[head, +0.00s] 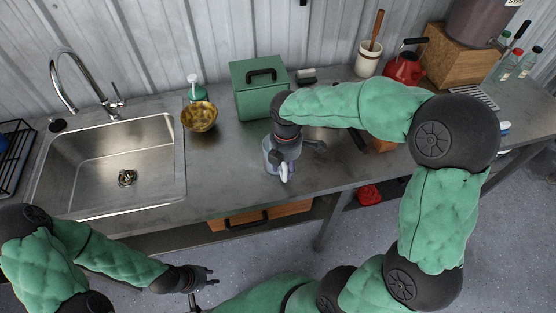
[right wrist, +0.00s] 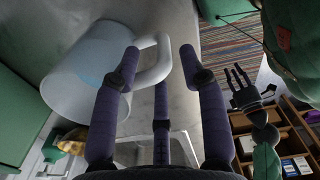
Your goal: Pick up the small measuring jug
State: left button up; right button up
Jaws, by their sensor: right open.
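The small measuring jug (head: 268,150) is pale and translucent and stands on the metal counter. My right gripper (head: 284,172) is over it and hides much of it. In the right wrist view the jug (right wrist: 85,75) is large at the left, with its white handle (right wrist: 158,62) toward my fingers. My right gripper (right wrist: 160,52) is open, its fingers spread on either side of the handle; I cannot tell whether they touch it. My left gripper (head: 211,275) is open and empty in front of the counter, and also shows in the right wrist view (right wrist: 238,76).
A green box (head: 258,92) stands behind the jug, with a yellow-brown bowl (head: 199,117) and a soap bottle (head: 194,88) to its left. The sink (head: 60,165) is at the left. A red kettle (head: 403,70) and a crock (head: 368,58) stand at the back right.

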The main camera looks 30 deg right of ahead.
aim_at(285, 176)
jog(key=shift+s+f, duration=0.15)
jog(key=shift+f, duration=0.4)
notch_tip(285, 176, down, 4)
jog(key=shift+f+b, duration=0.1)
jog(key=shift+b, duration=0.9)
grip_shut()
